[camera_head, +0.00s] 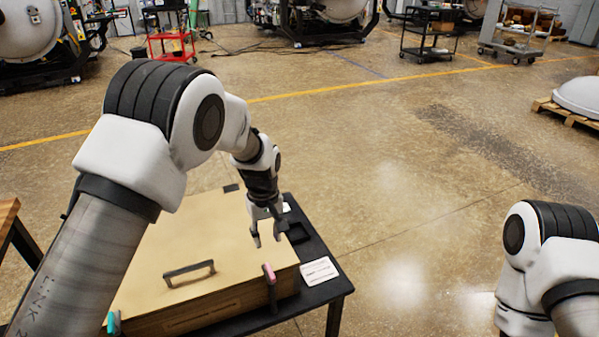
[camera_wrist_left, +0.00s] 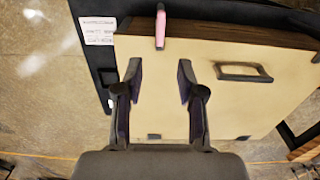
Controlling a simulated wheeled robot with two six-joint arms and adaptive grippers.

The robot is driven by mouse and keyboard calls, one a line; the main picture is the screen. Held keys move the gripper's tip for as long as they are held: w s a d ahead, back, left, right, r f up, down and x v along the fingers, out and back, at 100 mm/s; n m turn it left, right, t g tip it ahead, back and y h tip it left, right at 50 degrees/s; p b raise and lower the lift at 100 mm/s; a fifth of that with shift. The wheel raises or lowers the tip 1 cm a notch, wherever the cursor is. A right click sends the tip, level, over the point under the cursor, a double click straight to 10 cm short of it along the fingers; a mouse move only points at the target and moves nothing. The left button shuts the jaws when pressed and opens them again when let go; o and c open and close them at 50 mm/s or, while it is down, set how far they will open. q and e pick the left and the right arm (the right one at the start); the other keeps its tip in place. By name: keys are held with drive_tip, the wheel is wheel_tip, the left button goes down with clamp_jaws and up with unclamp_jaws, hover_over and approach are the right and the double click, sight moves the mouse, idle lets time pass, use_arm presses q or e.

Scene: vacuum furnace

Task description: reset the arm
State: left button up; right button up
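My left arm comes in from the left in the head view, and its gripper (camera_head: 267,240) hangs above the right part of a closed tan box (camera_head: 195,235). The fingers are apart with nothing between them. In the left wrist view the open left gripper (camera_wrist_left: 160,82) shows over the box's pale lid (camera_wrist_left: 225,100). My right arm shows at the lower right of the head view, and its gripper is out of the picture.
The box lies on a black table (camera_head: 335,285). Its lid has a dark handle (camera_head: 189,272), with a pink-topped clamp (camera_head: 269,273) and a teal-topped one (camera_head: 113,322) at the edge. A white label card (camera_head: 318,271) lies beside it. Open floor (camera_head: 400,190) lies beyond, with carts and a pallet farther off.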

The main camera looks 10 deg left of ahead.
use_arm(q)
drive_tip(key=s+a+f+g, duration=0.3)
drive_tip(key=s+f, duration=0.8)
drive_tip(key=s, duration=0.2)
drive_tip(key=s+a+f+g, duration=0.2)
drive_tip(key=s+a+f, duration=0.1)
drive_tip(key=s+f, duration=0.85)
drive_tip(key=s+a+m+t, duration=0.1)
drive_tip(key=s+m+t, duration=0.4)
drive_tip(key=s, duration=0.5)
drive_tip(key=shift+s+a+r+m, duration=0.15)
drive_tip(key=shift+s+r+m, duration=0.2)
drive_tip(key=shift+m, duration=0.45)
drive_tip(key=shift+s, duration=0.1)
